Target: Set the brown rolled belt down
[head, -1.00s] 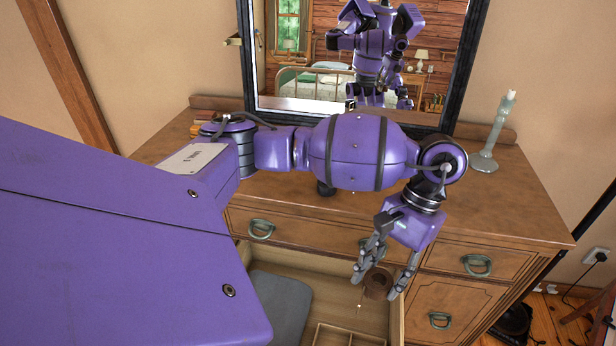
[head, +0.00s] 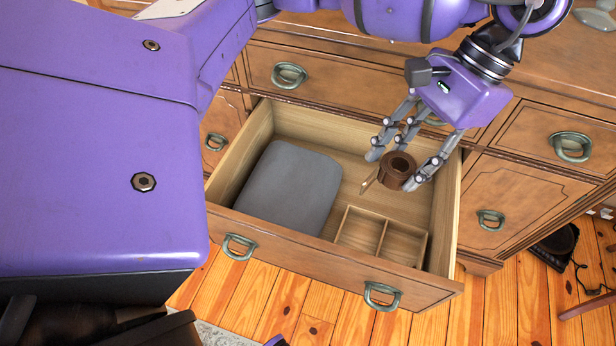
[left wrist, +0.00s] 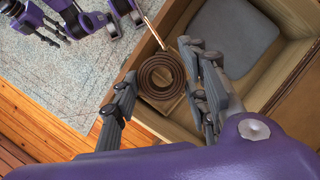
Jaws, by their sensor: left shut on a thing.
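The brown rolled belt (head: 397,172) is a coil with its hole facing up and a thin, light-coloured piece sticking out at one side. My left gripper (head: 393,168) is shut on it, fingers on both sides, pointing down. The belt is over the back right part of an open drawer (head: 300,250); I cannot tell whether it touches the drawer floor. The left wrist view shows the coil (left wrist: 161,77) between the fingers. My right gripper (left wrist: 45,25) shows at that view's top left, away from the belt, too small to tell its state.
A grey folded item (head: 290,188) lies in the drawer's left part. A divided wooden tray (head: 383,240) sits at its front right. Bare drawer floor shows between them. The drawer front and side walls stand around the belt, with the dresser (head: 520,195) behind.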

